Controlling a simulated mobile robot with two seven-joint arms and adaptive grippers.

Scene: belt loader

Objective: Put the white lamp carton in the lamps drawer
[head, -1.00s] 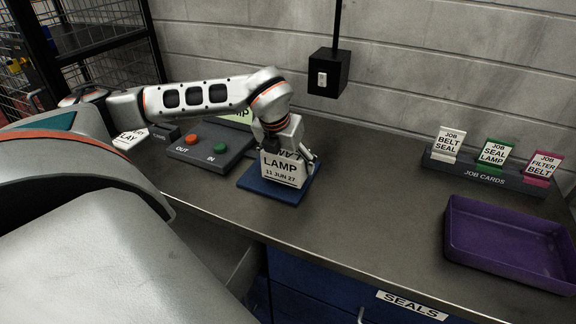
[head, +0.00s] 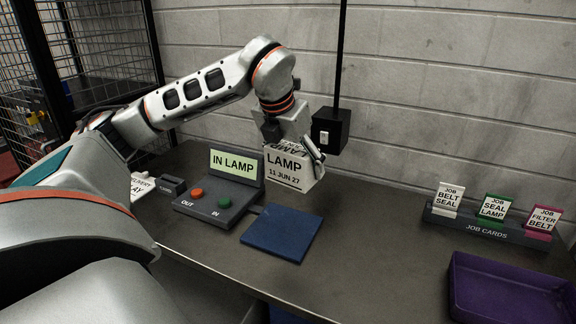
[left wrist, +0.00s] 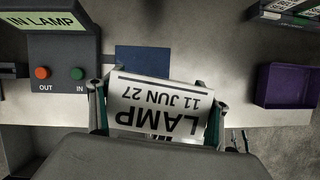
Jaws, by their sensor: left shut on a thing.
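The white lamp carton (head: 291,167), printed "LAMP 11 JUN 27", hangs in the air above the blue mat (head: 281,233) on the bench. My left gripper (head: 292,150) is shut on the carton from above. In the left wrist view the carton (left wrist: 160,105) sits between the two fingers, its print upside down. The lamps drawer cannot be made out in either view. My right gripper is not in view.
A console (head: 222,195) with an "IN LAMP" display and OUT and IN buttons stands left of the mat. A job card rack (head: 487,230) and a purple tray (head: 510,290) are at the right. A black box (head: 330,130) hangs on a pole behind the carton. The bench middle is clear.

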